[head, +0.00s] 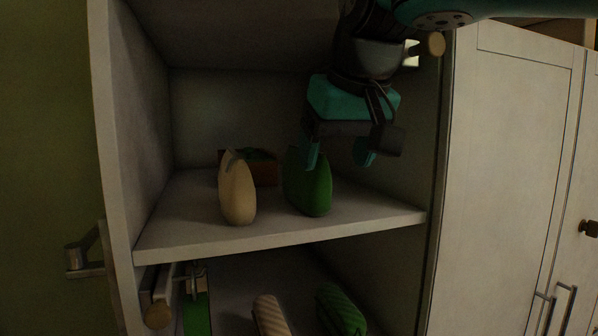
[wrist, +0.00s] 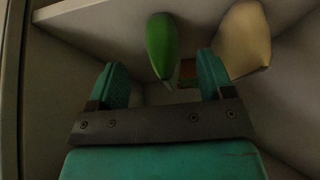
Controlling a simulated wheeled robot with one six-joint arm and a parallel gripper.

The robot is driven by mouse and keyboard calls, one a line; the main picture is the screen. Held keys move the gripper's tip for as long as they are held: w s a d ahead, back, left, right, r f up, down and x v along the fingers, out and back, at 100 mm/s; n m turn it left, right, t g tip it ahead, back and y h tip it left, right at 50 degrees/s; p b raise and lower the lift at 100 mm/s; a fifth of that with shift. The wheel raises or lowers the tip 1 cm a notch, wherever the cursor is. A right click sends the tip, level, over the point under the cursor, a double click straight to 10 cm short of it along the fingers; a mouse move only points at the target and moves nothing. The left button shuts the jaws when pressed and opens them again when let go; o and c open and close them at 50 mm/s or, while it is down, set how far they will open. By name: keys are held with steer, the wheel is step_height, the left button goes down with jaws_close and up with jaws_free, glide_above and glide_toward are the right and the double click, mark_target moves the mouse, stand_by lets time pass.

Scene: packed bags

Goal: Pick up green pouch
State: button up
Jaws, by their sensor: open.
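The green pouch (head: 314,186) stands upright on the cabinet shelf, right of a beige pouch (head: 237,192). In the wrist view the green pouch (wrist: 162,48) shows ahead of my gripper, in line with the gap between the fingers. My gripper (head: 338,158) is open, with teal fingers, and sits above and beside the green pouch. The left finger overlaps the pouch's upper part in the head view; I cannot tell if they touch. The wrist view shows the open fingers of my gripper (wrist: 164,82) with nothing held between them. The beige pouch (wrist: 243,40) is beside the right finger there.
A brown box (head: 264,170) is behind the pouches. The shelf (head: 270,226) has side walls close by, and its front edge is clear. Below lie a striped beige item (head: 268,316) and a striped green item (head: 341,310). Closed cabinet doors (head: 508,150) stand at right.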

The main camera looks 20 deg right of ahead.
mark_target(304, 177)
steer(key=w+p, duration=0.2)
steer(key=w, duration=0.5)
steer(key=shift+w+p, duration=0.15)
steer(key=shift+p, duration=0.2)
steer(key=w+p, duration=0.1)
steer(key=w, duration=0.1)
steer(key=shift+w+d+r+p, duration=0.1)
steer(key=shift+w+r+p, duration=0.05)
steer(key=shift+w+p, duration=0.25)
steer(key=x, duration=0.2)
steer(key=shift+w+f, duration=0.15)
steer(key=shift+f, duration=0.1)
steer(key=shift+w+f, duration=0.2)
steer(key=shift+f, duration=0.25)
steer(key=c, duration=1.1)
